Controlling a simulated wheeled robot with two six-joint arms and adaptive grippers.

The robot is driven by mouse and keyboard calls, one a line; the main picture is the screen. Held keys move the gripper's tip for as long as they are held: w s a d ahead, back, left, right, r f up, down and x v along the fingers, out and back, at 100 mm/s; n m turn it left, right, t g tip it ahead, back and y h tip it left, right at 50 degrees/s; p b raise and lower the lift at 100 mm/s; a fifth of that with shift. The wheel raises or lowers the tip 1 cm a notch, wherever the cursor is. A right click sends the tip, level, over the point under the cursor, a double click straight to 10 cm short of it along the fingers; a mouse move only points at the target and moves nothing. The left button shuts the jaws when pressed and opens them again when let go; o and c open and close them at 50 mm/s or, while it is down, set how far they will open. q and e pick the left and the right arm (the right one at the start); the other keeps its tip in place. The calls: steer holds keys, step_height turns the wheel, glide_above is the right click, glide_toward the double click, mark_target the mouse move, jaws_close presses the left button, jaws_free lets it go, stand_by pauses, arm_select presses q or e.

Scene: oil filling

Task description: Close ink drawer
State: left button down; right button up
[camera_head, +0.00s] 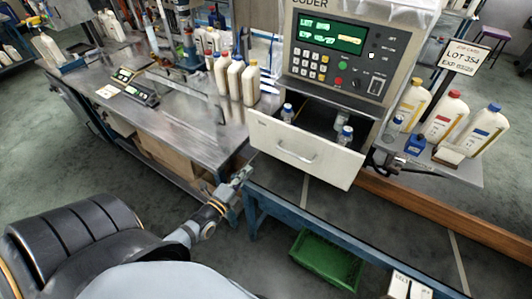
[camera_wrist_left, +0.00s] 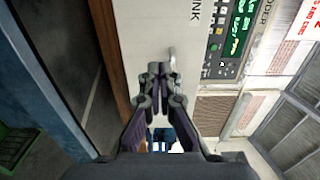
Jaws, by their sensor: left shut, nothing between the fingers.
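The ink drawer (camera_head: 292,136) of the coder (camera_head: 335,60) stands pulled open, its white front and bar handle (camera_head: 296,154) facing me. Small bottles with blue caps (camera_head: 345,136) stand inside it. My left gripper (camera_head: 245,172) is shut and empty, to the lower left of the drawer front and apart from the handle in the head view. In the left wrist view the shut fingertips (camera_wrist_left: 157,70) show before the pale drawer front (camera_wrist_left: 145,30), marked INK, with the handle (camera_wrist_left: 172,60) just beside them. The exact gap to the front cannot be told. My right gripper is not in view.
A metal bench (camera_head: 185,125) with white jugs (camera_head: 235,80) lies left of the drawer. A green crate (camera_head: 325,262) sits below. The floor in front is partly clear.

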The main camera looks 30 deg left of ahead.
arm_select(q)
steer(key=w, duration=0.3)
steer(key=b, duration=0.4)
glide_toward(272, 141)
steer(key=w, duration=0.5)
steer(key=shift+w+d+f, duration=0.1)
steer(key=shift+w+f, duration=0.05)
steer(key=shift+w+b, duration=0.35)
steer(key=shift+w, duration=0.4)
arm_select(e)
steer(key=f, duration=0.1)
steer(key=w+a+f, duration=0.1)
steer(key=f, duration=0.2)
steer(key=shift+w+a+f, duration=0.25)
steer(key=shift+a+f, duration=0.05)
arm_select(q)
steer(key=shift+r, duration=0.25)
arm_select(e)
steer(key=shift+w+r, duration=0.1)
